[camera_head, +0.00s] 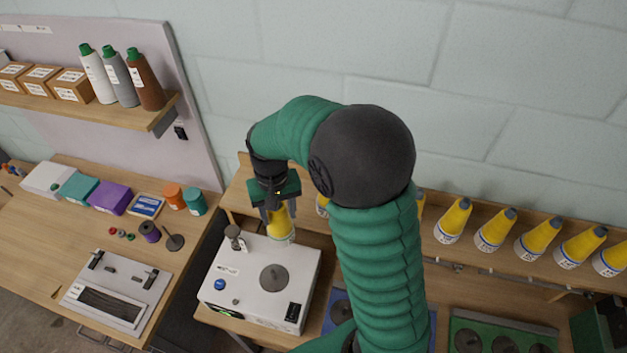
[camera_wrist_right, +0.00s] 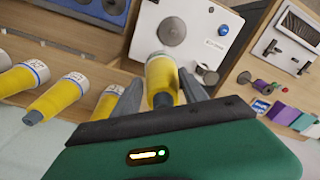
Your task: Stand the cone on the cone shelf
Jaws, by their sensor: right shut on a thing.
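My right gripper (camera_head: 279,211) is shut on a yellow cone (camera_head: 280,226) with a white and blue band at its wide end. The cone hangs in the air, wide end down, in front of the left part of the wooden cone shelf (camera_head: 240,196). In the right wrist view the held cone (camera_wrist_right: 162,78) sits between the two fingers (camera_wrist_right: 160,95). Other yellow cones (camera_head: 454,220) stand in a row on the shelf. My right arm hides part of this row. My left gripper is not in view.
A white box device (camera_head: 240,283) with a grey disc stands below the held cone. A workbench with coloured boxes and a purple spool (camera_head: 149,232) is at the left. Bottles (camera_head: 120,78) stand on a higher shelf. The wall is close behind the cone shelf.

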